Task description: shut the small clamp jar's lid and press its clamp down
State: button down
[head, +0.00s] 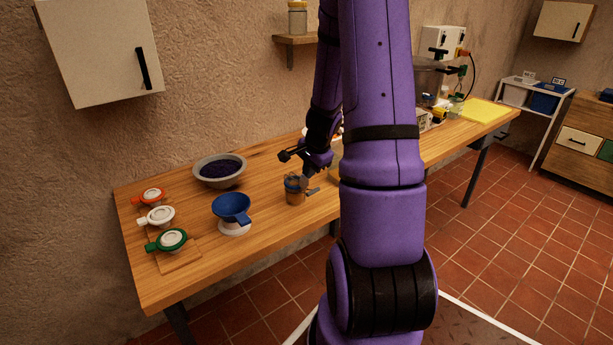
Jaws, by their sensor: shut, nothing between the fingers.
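A small jar (293,196) with brown contents and a bluish top stands on the wooden table, just left of my arm. A small grey-blue tab sticks out at its right side; I cannot tell if this is the clamp. The lid is too small and too close to the gripper to tell whether it is open or shut. My gripper (306,181) points down at the jar's top right side. Its fingers are shut with nothing between them. I cannot tell whether they touch the jar.
A large pot (428,82) and yellow board (487,112) stand right. My arm hides the table's middle.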

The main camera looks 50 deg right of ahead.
jog(key=s+a+r, duration=0.1)
jog(key=s+r, duration=0.4)
jog(key=s, duration=0.4)
jog(key=shift+s, duration=0.15)
jog(key=shift+a, duration=0.1)
jog(key=w+a+r+n+t, duration=0.1)
jog(key=w+a+r+n, duration=0.1)
jog(key=a+r+n, duration=0.45)
jog(key=w+a+r+n, duration=0.2)
jog(key=a+r+n, duration=0.2)
jog(key=a+r, duration=0.55)
jog(key=s+a+r+n+t, duration=0.1)
jog(key=s+a+r+n, duration=0.6)
jog(key=a, duration=0.6)
jog(key=s+n, duration=0.2)
jog(key=s, duration=0.1)
jog(key=shift+s+a+r, duration=0.15)
jog(key=shift+s+a, duration=0.1)
